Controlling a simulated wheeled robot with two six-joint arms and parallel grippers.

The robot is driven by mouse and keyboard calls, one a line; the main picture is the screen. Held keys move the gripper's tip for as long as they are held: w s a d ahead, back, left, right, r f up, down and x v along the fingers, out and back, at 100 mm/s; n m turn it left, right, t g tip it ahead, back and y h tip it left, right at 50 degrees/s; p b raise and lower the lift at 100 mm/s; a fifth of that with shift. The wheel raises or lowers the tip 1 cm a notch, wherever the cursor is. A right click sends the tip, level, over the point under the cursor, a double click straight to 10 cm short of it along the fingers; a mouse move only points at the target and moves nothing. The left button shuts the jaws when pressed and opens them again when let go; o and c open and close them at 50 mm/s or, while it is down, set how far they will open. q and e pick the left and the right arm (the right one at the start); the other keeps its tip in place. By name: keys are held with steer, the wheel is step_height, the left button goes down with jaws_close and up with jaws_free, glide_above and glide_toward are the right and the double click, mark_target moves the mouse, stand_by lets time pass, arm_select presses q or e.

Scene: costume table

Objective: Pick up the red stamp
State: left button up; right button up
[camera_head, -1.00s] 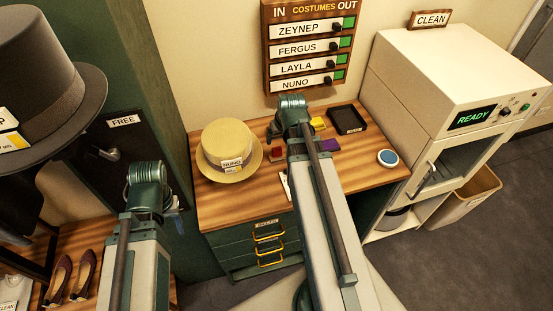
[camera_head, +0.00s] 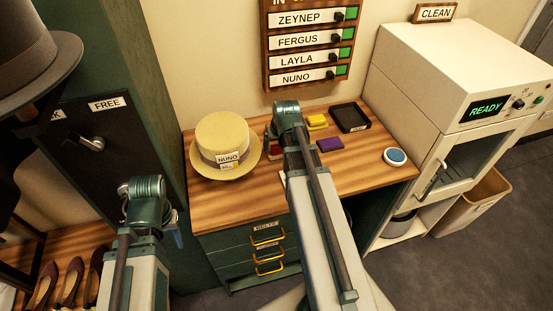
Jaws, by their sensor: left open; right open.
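A small red thing (camera_head: 268,148), likely the red stamp, shows only in part on the wooden table, just left of my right arm and right of the straw hat. My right gripper (camera_head: 272,132) is open, pointing down over the table close to the red thing; my own wrist hides most of its fingers. I cannot tell whether they touch it. My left gripper (camera_head: 177,235) is open and empty, left of the table in front of the dark green cabinet.
The straw hat (camera_head: 222,138) with a NUNO tag stands at the table's left. Yellow (camera_head: 317,121) and purple (camera_head: 330,144) blocks, a black tray (camera_head: 349,117) and a round blue-topped thing (camera_head: 395,156) lie right of my arm. The white cleaning machine (camera_head: 445,75) borders the right.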

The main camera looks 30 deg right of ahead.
steer(key=shift+b+x, duration=0.45)
steer(key=shift+x, duration=0.5)
arm_select(q)
steer(key=shift+f, duration=0.8)
arm_select(e)
steer(key=shift+r, duration=0.1)
jaws_close()
arm_select(q)
steer(key=shift+r, duration=0.1)
arm_select(e)
steer(key=shift+r+p, duration=0.95)
steer(key=shift+p, duration=0.1)
step_height(320, 180, up, 2)
steer(key=shift+r+p, duration=0.1)
steer(key=shift+p, duration=0.95)
arm_select(q)
step_height(320, 180, up, 5)
steer(key=shift+f+p, duration=0.1)
steer(key=shift+p, duration=0.45)
arm_select(e)
steer(key=s+d, duration=0.4)
steer(key=s, duration=0.3)
steer(key=s+d, duration=0.3)
steer(key=s, duration=0.4)
steer(key=shift+d+r, duration=0.35)
steer(key=shift+r, duration=0.1)
